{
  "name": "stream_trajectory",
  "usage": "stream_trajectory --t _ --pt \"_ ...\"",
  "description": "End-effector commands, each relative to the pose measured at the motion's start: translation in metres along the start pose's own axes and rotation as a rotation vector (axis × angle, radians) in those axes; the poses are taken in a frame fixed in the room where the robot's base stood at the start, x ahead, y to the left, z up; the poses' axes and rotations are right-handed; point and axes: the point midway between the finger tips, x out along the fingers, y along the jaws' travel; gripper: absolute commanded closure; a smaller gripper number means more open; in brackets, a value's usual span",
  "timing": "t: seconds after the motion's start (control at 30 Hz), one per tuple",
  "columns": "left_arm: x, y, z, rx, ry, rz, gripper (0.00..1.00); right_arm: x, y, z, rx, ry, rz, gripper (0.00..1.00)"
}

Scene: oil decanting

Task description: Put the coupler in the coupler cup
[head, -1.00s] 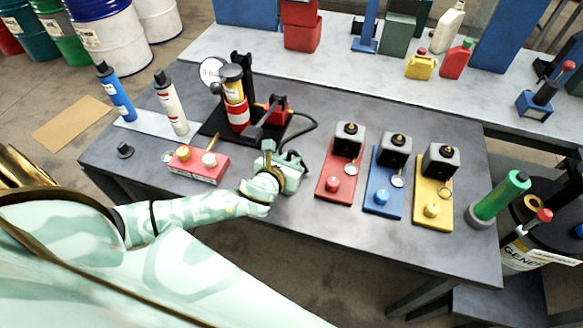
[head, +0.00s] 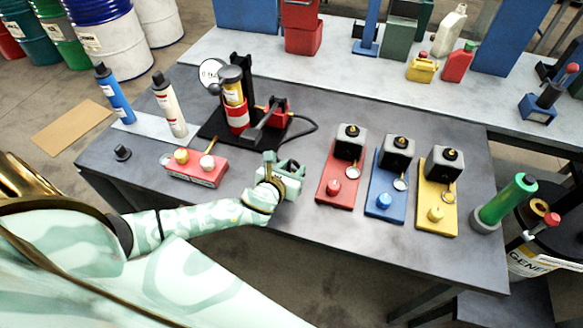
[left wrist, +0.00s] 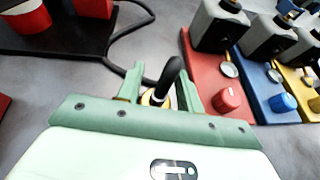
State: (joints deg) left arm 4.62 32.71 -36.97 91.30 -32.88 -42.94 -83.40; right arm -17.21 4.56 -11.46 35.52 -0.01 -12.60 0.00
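My left gripper (head: 284,167) is over the dark table, right of the red block and left of the red pad. In the left wrist view its fingers (left wrist: 160,88) are closed around the coupler, a black bent piece (left wrist: 169,77) with a brass ring (left wrist: 155,98). The black hose (left wrist: 112,62) runs toward it from the pump. In the head view the coupler is hidden by the gripper. The red block (head: 195,175) carries a yellowish cup (head: 181,156) and a whitish one (head: 207,162); I cannot tell which is the coupler cup. My right gripper is not in view.
The black and red pump (head: 238,118) stands behind. Red (head: 327,190), blue (head: 384,206) and yellow (head: 437,221) pads with dark-topped boxes stand right. A small black cap (head: 122,153) lies at left. Table between gripper and red block is clear.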

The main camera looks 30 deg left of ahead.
Motion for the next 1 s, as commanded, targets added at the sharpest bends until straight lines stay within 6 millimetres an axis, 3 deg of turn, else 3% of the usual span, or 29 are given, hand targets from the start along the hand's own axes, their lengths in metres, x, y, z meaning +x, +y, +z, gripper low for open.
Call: stream_trajectory --t 0.23,0.7,1.0 --pt "-0.010 0.000 0.003 0.001 0.001 -0.001 0.64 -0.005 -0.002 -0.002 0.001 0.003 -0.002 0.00" --pt "-0.108 0.000 0.003 -0.001 0.000 -0.001 0.64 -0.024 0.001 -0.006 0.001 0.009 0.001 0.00" --pt "-0.121 0.000 0.003 0.000 -0.002 0.001 0.64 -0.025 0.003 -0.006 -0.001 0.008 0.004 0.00"
